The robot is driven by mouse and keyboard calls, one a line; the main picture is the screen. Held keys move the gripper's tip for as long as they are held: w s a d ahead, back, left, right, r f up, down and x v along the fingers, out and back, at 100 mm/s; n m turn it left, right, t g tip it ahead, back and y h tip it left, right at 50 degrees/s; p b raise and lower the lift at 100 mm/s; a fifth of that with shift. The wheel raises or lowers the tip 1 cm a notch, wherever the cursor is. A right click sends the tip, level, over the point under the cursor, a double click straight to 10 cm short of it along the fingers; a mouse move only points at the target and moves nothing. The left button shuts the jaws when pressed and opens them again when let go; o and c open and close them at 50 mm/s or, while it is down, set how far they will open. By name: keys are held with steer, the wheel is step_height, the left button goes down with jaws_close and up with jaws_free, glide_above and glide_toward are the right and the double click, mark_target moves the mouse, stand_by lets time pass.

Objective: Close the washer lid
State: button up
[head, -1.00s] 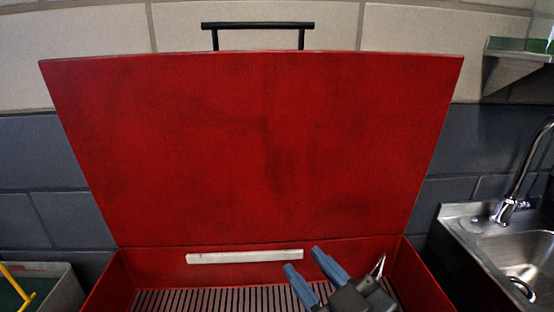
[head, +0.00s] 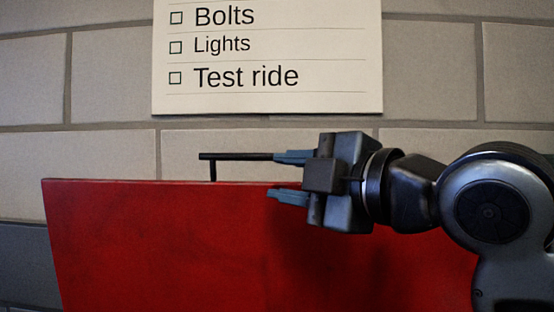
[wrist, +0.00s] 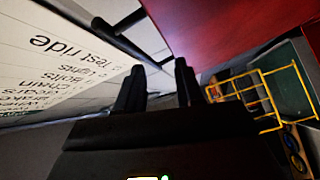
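The red washer lid (head: 160,245) stands raised and fills the lower part of the head view. It also shows at the top of the wrist view (wrist: 225,25). Its black bar handle (head: 232,156) runs along the top edge, and its right part is hidden behind my gripper. In the wrist view the handle (wrist: 118,40) lies just beyond the fingertips. My gripper (head: 276,176) reaches in from the right at the lid's top edge. Its two blue-tipped fingers are apart with nothing between them; the upper one overlaps the handle. I cannot tell whether they touch.
A checklist sign (head: 265,60) hangs on the block wall (head: 440,70) behind the lid. In the wrist view a yellow wire frame (wrist: 265,95) and a green-lined bin (wrist: 287,85) are at the right. The washer's basin is out of view.

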mark_target(260, 157)
steer(key=w+a, duration=0.1)
steer(key=w, duration=0.1)
steer(key=w+a+r+n+p, duration=0.1)
steer(key=w+a, duration=0.1)
steer(key=w+a+r+n, duration=0.1)
steer(key=w, duration=0.1)
steer(key=shift+a+r+p, duration=0.15)
steer(key=shift+a+p, duration=0.15)
steer(key=shift+p, duration=0.05)
jaws_close()
stand_by(0.4)
stand_by(0.3)
